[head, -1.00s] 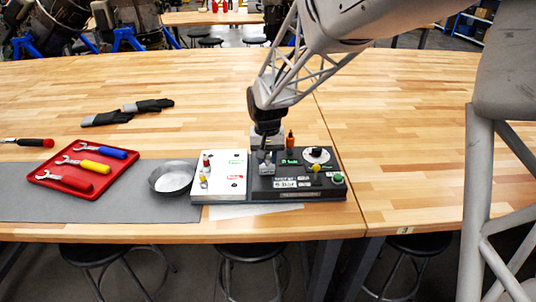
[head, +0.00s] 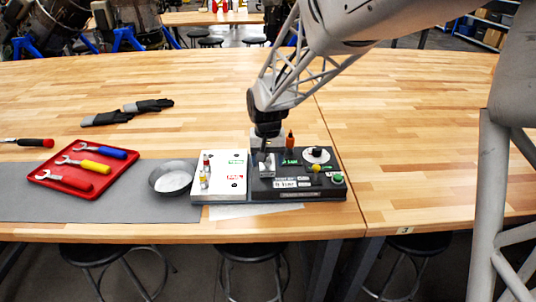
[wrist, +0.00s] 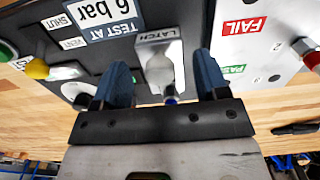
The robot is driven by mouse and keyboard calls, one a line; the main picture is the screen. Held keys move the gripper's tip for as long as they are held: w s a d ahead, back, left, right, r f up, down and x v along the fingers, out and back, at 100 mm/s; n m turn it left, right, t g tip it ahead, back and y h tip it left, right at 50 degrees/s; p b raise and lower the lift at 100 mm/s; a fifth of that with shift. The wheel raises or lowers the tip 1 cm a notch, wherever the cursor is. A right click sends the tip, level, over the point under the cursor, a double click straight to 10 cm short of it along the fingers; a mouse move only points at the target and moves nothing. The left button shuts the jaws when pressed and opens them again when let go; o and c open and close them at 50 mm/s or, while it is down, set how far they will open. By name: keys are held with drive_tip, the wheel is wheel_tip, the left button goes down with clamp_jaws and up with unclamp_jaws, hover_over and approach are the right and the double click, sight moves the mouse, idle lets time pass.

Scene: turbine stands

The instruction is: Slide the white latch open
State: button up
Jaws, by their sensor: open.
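The white latch (wrist: 160,72) is a pale rounded knob on a light plate marked LATCH (wrist: 159,36), on the dark control panel. In the wrist view my gripper (wrist: 158,78) is open, with one blue-grey finger on each side of the latch and visible gaps between. I cannot tell whether either finger touches it. In the head view my gripper (head: 267,151) reaches down over the left part of the dark panel (head: 320,189). The latch is small there and partly hidden by the gripper.
A white box (head: 231,184) with PASS and FAIL labels adjoins the panel's left side. A yellow knob (head: 316,168), a green button (head: 338,178) and a dial (head: 316,155) sit to the right. A metal bowl (head: 172,180) and red tool tray (head: 52,185) lie farther left.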

drive_tip(key=shift+r, duration=0.1)
drive_tip(key=shift+r, duration=3.4)
drive_tip(key=shift+s+d+r, duration=0.15)
drive_tip(key=shift+s+d, duration=0.05)
drive_tip(key=shift+s, duration=0.05)
drive_tip(key=s+d+r+t, duration=0.1)
drive_tip(key=s+d, duration=0.4)
drive_tip(key=s, duration=0.5)
drive_tip(key=s+d+r, duration=0.2)
drive_tip(key=s+d, duration=0.3)
drive_tip(key=s, duration=0.6)
drive_tip(key=s+d+r+t, duration=0.1)
drive_tip(key=s+d, duration=0.4)
drive_tip(key=s, duration=0.5)
drive_tip(key=shift+s+d+r+t, duration=0.2)
drive_tip(key=shift+t, duration=0.1)
